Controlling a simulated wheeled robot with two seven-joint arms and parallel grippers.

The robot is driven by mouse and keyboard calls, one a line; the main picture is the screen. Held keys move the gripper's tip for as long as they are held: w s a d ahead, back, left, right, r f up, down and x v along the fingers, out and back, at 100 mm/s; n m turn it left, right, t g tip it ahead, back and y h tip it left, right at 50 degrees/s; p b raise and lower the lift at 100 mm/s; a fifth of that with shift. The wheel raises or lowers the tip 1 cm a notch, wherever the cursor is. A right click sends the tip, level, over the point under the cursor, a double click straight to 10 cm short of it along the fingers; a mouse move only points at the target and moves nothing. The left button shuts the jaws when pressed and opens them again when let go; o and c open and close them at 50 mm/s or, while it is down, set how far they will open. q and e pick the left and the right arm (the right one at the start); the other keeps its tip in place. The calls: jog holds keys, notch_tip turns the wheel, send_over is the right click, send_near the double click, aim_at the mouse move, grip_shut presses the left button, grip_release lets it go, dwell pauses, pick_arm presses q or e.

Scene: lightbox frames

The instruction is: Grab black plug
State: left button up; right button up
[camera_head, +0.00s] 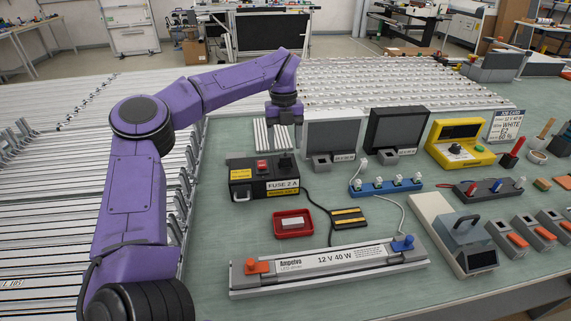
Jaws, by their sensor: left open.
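My left gripper (285,122) points down above the back of the green bench, open and empty. It hangs behind and above a black box (264,176) marked "FUSE 2 A". A small black piece (286,160) stands upright on the right of the box top, beside a red switch (262,166). It looks like the black plug, but it is too small to be sure. The gripper is apart from it. My right gripper is not in view.
A blue strip (378,188) with white plugs, two framed panels (334,133) (397,129) and a yellow tester (460,155) stand to the right. A red tray (293,231) and a long lamp fixture (328,262) lie in front. White frames (60,225) cover the left.

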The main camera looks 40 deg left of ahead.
aim_at(285, 154)
pick_arm(q)
notch_tip(285, 154, down, 6)
jog(key=shift+d+r+p, duration=0.1)
jog(key=shift+r+p, duration=0.1)
jog(key=shift+p, duration=0.5)
jog(key=c, duration=1.1)
jog(key=shift+o, duration=0.2)
jog(key=shift+r, duration=0.1)
